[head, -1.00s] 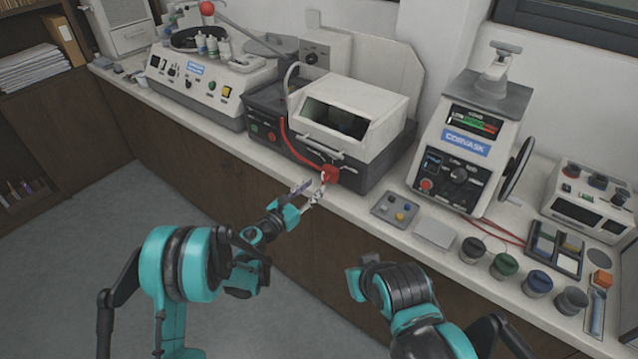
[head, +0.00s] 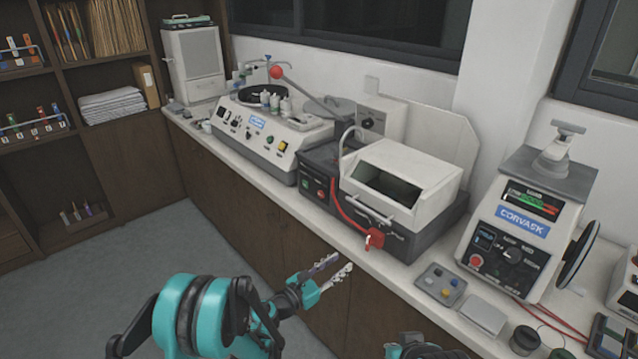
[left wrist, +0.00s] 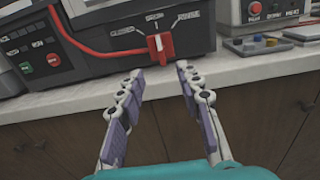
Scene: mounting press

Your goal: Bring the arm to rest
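My left gripper (head: 336,267) is open and empty in front of the counter's front edge in the head view. In the left wrist view its two fingers (left wrist: 160,85) stand apart with nothing between them. Beyond them is a red lever handle (left wrist: 161,46) on the front of a dark machine with a white hood; the handle also shows in the head view (head: 374,239), apart from the fingertips. Part of my right arm (head: 418,348) shows at the bottom edge of the head view. My right gripper is not visible.
The mounting press (head: 522,222) stands on the counter at right, with a small button pad (head: 440,285) before it. A polishing machine (head: 265,135) stands to the left. Shelves (head: 95,80) line the far left. The floor (head: 100,280) at left is clear.

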